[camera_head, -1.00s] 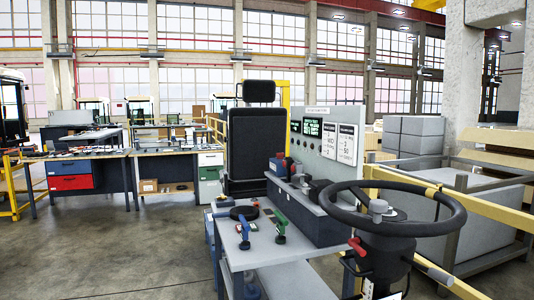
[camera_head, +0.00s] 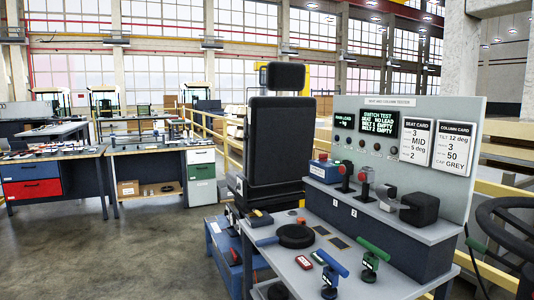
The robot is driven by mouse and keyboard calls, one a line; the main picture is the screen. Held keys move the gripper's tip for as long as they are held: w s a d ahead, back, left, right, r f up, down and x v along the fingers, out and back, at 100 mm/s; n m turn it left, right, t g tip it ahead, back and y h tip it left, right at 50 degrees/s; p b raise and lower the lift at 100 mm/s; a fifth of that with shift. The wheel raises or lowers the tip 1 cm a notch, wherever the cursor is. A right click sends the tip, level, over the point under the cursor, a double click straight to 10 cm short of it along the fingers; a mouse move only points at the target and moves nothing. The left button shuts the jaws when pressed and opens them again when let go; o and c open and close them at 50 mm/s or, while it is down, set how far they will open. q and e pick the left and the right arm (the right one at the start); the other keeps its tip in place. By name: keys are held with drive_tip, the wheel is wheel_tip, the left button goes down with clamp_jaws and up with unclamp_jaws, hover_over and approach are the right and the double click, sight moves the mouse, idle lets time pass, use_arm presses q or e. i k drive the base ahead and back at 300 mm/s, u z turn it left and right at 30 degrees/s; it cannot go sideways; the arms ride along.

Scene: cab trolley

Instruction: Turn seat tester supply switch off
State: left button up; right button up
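The seat and column tester has an upright grey panel (camera_head: 455,125) with lit screens, the larger (camera_head: 378,126) reading "SWITCH TEST", "SEAT NO LOAD" and belt lines marked empty. A dark ledge (camera_head: 405,240) runs below the panel. On the ledge's left end is a small blue box (camera_head: 319,172) with a red part on top. Two red-topped dark fixtures (camera_head: 345,176) (camera_head: 364,184) stand beside it. I cannot tell which part is the supply switch or its position. Neither of my grippers is in view.
A black seat (camera_head: 280,145) stands left of the tester. The grey table (camera_head: 390,285) in front holds a black disc (camera_head: 296,236), a small red device (camera_head: 304,262) and green-handled and blue-handled tools. A steering wheel (camera_head: 491,215) is at the right edge. Open floor (camera_head: 130,255) lies to the left.

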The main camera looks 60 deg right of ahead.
sight(322, 158)
drive_tip(key=z, duration=0.55)
drive_tip(key=i, duration=1.4)
drive_tip(key=z, duration=1.1)
